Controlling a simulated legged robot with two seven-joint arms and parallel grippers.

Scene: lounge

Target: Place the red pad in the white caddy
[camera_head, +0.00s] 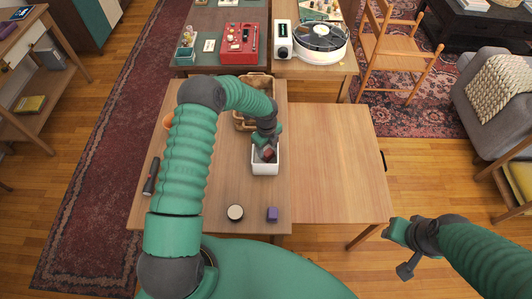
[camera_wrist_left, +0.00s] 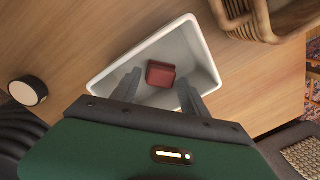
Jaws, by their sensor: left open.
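The white caddy (camera_head: 265,169) stands on the wooden table below my left gripper, and its open inside shows in the wrist view (camera_wrist_left: 205,62). The red pad (camera_wrist_left: 161,74) lies inside the caddy, near its middle; it shows partly in the head view (camera_head: 268,154). My left gripper (camera_head: 265,150) points down into the caddy. Its two fingers are apart, one on each side of the pad in the wrist view, with gaps visible. My right gripper (camera_head: 399,243) hangs to the right of the table, away from the caddy; its jaw opening is unclear.
A wicker basket (camera_head: 245,122) stands just behind the caddy. A round black-and-white item (camera_head: 235,212) and a purple block (camera_head: 272,214) are near the front edge. A dark cylinder (camera_head: 151,177) lies at the left. The right table half (camera_head: 335,165) is bare.

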